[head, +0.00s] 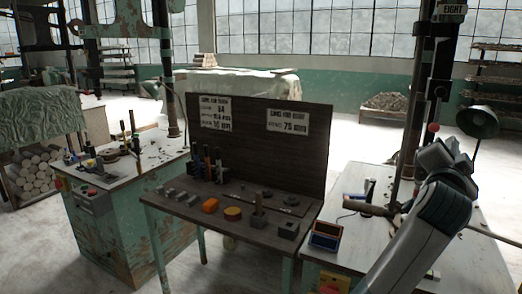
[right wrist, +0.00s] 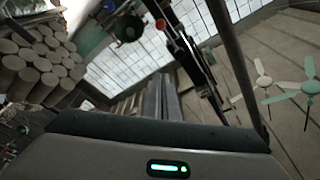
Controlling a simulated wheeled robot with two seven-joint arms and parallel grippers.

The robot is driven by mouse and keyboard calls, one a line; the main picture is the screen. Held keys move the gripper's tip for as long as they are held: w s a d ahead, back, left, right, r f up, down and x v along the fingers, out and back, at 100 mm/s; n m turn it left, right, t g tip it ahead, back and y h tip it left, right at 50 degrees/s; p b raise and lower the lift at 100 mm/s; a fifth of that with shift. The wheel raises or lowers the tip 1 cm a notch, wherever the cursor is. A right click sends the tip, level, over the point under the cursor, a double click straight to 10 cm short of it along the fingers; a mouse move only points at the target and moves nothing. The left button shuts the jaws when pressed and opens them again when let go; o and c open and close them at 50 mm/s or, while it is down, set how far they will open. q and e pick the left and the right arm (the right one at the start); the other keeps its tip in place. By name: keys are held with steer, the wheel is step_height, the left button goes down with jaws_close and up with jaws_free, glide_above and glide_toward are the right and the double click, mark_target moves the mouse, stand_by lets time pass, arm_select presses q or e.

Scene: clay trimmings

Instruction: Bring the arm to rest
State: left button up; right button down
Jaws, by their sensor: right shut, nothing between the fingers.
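My right arm (head: 425,225) rises from the lower right of the head view, in front of the right-hand table. My right gripper (head: 450,146) is at its upper end, raised above that table and dark against the background. In the right wrist view the two grey fingers of the gripper (right wrist: 161,88) lie together, with nothing held between them. My left arm and left gripper are not in view.
A dark wooden bench (head: 172,205) with a back panel (head: 260,155) holds small blocks and tools. A right-hand table (head: 470,255) stands under my arm, with a lamp (head: 478,122) beside it. A green machine table (head: 130,225) is at left. Open floor (head: 225,262) lies in front.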

steer(key=s+a+f+n+g+y, duration=0.1)
steer(key=s+a+f+n+y, duration=0.25)
steer(key=f, duration=0.95)
steer(key=s+a+f+n+g+y, duration=0.15)
steer(key=a+f+n, duration=0.35)
steer(key=f, duration=0.7)
steer(key=s+a+f+n+g+y, duration=0.1)
steer(key=s+a+f+n+y, duration=0.35)
steer(key=f, duration=0.85)
steer(key=s+a+f+n+g+y, duration=0.1)
steer(key=s+a+f+n+g, duration=0.2)
steer(key=s+f, duration=0.55)
steer(key=s+a+f+n+g+y, duration=0.1)
steer(key=s+a+f+g, duration=0.3)
steer(key=s, duration=0.7)
steer(key=s+a+f+n+g+y, duration=0.1)
steer(key=s+a+f+n+y, duration=0.1)
steer(key=s+a+f, duration=0.5)
step_height(320, 180, down, 24)
steer(key=s+f, duration=0.4)
steer(key=f, duration=0.4)
steer(key=s+f+t, duration=0.1)
steer(key=s+f, duration=0.3)
steer(key=f, duration=0.5)
steer(key=shift+a+f+n, duration=0.15)
steer(key=shift+f+n, duration=0.05)
steer(key=shift+n, duration=0.1)
